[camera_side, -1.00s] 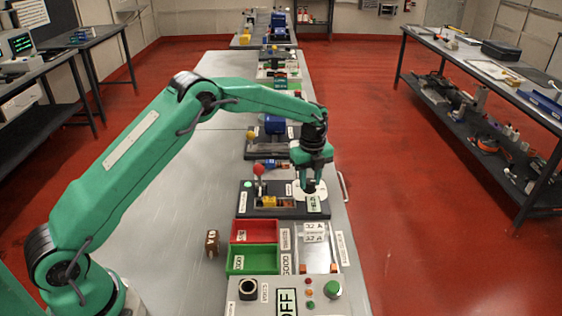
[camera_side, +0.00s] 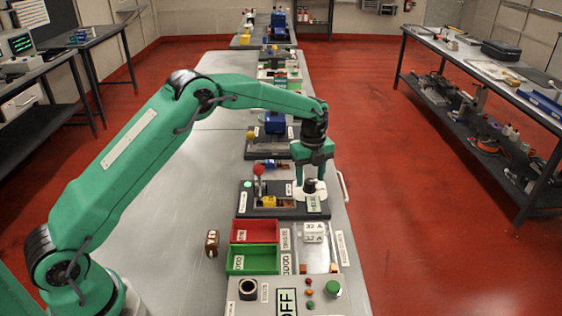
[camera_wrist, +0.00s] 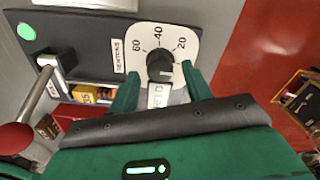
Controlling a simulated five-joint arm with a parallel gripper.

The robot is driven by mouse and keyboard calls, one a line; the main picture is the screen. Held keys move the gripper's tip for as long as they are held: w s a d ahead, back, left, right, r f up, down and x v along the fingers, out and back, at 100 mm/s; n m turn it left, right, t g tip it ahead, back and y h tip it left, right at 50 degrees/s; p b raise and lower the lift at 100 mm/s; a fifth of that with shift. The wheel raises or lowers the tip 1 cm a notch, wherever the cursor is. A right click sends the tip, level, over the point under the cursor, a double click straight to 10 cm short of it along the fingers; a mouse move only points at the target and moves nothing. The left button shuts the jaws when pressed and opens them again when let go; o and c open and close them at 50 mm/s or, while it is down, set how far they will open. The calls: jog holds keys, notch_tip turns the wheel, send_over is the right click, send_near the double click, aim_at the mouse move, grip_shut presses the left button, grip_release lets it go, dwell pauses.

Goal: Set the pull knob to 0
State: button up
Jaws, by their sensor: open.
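The pull knob (camera_wrist: 160,67) is a black round knob on a white dial plate (camera_wrist: 138,38) marked 20, 40 and 60 in the wrist view. A small light mark shows on the knob; its exact reading is unclear. The zero mark does not show. A pale label below the knob is partly covered. In the side view the knob (camera_side: 309,186) stands on the dark panel. My gripper (camera_wrist: 158,78) is open, its green fingers either side of the knob with gaps. In the side view my gripper (camera_side: 313,175) points down just over the dial.
A red-balled lever (camera_side: 258,170) and a green light (camera_side: 248,185) are on the panel left of the dial. Red (camera_side: 253,231) and green (camera_side: 252,259) trays lie nearer the camera. A brown block (camera_side: 212,243) lies left of them. A grey handle (camera_side: 343,187) is to the right.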

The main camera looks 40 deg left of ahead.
aim_at(309, 181)
jog(key=shift+r, duration=1.05)
jog(key=shift+s+r, duration=0.2)
jog(key=shift+r, duration=0.45)
jog(key=s+a+r+n+t, duration=0.25)
jog(key=s+r+n, duration=0.85)
jog(key=s+r, duration=0.6)
jog(key=s+a+n+t, duration=0.1)
jog(key=s+n+t, duration=0.2)
jog(key=s+n, duration=0.9)
jog(key=s, duration=0.8)
jog(key=shift+s, duration=0.15)
